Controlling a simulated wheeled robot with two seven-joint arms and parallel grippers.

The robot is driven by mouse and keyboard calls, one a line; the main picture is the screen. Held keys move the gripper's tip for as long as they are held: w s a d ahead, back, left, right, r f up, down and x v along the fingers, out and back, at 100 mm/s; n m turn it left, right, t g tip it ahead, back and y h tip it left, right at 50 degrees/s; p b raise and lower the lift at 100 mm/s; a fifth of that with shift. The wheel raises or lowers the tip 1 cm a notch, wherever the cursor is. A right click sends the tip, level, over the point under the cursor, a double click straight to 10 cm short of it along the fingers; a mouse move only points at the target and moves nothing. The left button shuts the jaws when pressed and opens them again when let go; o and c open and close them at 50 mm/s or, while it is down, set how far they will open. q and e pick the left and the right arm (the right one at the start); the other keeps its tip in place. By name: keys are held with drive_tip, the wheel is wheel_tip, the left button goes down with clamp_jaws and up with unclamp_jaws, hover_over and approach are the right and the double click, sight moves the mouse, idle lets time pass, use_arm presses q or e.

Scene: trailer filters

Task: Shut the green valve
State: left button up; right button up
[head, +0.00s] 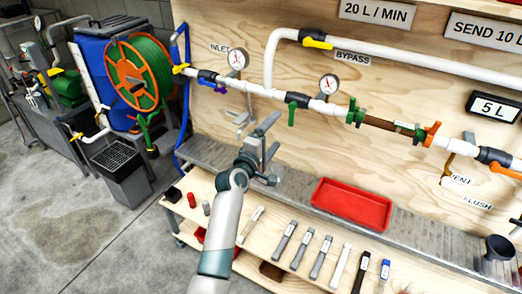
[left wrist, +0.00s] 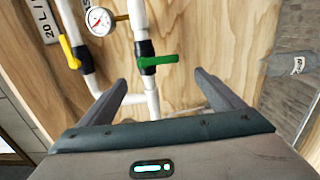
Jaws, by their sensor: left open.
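The green valve handle (head: 291,115) hangs down from a black valve body on the white pipe, between two gauges. In the left wrist view the green handle (left wrist: 158,61) lies across the pipe, ahead of my gripper and above the gap between the fingers. My left gripper (head: 268,140) is in front of the plywood panel, below and left of the handle in the head view. Its fingers (left wrist: 163,92) are spread apart with nothing between them, and the handle is apart from them. My right gripper is not clearly in view.
Yellow handles sit at the inlet (head: 181,69) and bypass (head: 317,42). A brown filter section (head: 392,126) with green and orange clamps is right of the green valve. A red tray (head: 351,204) and several tools lie below. A hose reel (head: 138,72) stands left.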

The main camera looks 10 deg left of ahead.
use_arm(q)
drive_tip(key=b+v, duration=0.1)
drive_tip(key=v, duration=0.7)
drive_tip(key=shift+s, duration=0.25)
